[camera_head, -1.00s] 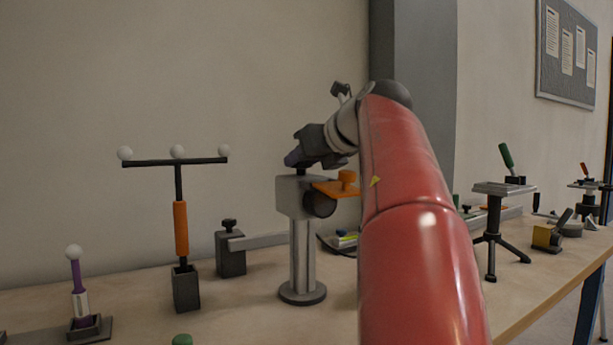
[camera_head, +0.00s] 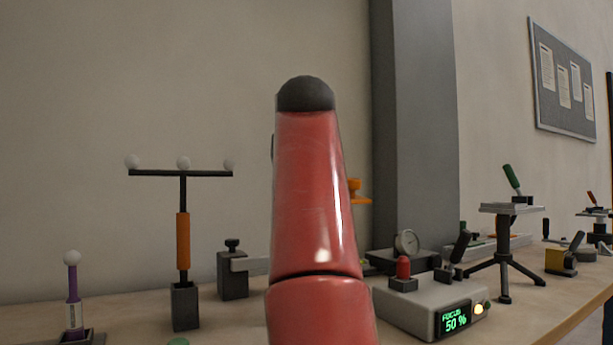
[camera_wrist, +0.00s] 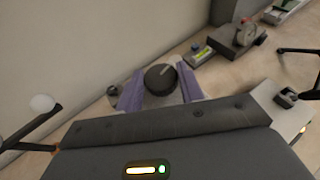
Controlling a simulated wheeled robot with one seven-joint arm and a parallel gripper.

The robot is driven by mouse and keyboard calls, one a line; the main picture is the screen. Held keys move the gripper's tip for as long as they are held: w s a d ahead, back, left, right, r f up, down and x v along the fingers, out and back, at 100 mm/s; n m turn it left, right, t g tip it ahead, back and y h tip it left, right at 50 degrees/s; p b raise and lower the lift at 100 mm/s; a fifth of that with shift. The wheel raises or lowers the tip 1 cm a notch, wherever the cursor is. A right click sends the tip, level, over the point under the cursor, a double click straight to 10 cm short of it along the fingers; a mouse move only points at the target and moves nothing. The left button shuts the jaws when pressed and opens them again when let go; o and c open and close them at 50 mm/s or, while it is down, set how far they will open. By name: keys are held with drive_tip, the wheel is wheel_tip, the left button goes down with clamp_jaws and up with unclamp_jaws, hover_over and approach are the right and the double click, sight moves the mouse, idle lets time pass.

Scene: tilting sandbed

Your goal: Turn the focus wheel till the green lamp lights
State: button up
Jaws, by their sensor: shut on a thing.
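My gripper (camera_wrist: 160,90) shows in the wrist view with its two purple fingers shut on the sides of a dark round wheel (camera_wrist: 160,78). The wheel has a pale line on its top. In the head view my red arm hides the gripper, the wheel and most of the stand that carries it; only an orange part (camera_head: 355,190) shows past the arm. A grey box (camera_head: 405,308) at the right has a display (camera_head: 455,319) reading FOCUS 50 %. A lamp (camera_head: 478,308) beside it glows yellow-white. I cannot make out a lit green lamp.
A post with white balls (camera_head: 182,220) and a purple rod (camera_head: 73,290) stand at the left. A dial gauge (camera_head: 406,243), a tripod stand (camera_head: 505,250) and a yellow block (camera_head: 560,262) are at the right. The wall stands close behind the bench.

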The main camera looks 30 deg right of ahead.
idle(0.4)
drive_tip(key=o, duration=1)
drive_tip(key=v, duration=0.7)
drive_tip(key=shift+s+a+r, duration=0.15)
drive_tip(key=shift+s+a, duration=0.1)
drive_tip(key=shift+s, duration=0.05)
drive_tip(key=shift+w, duration=0.1)
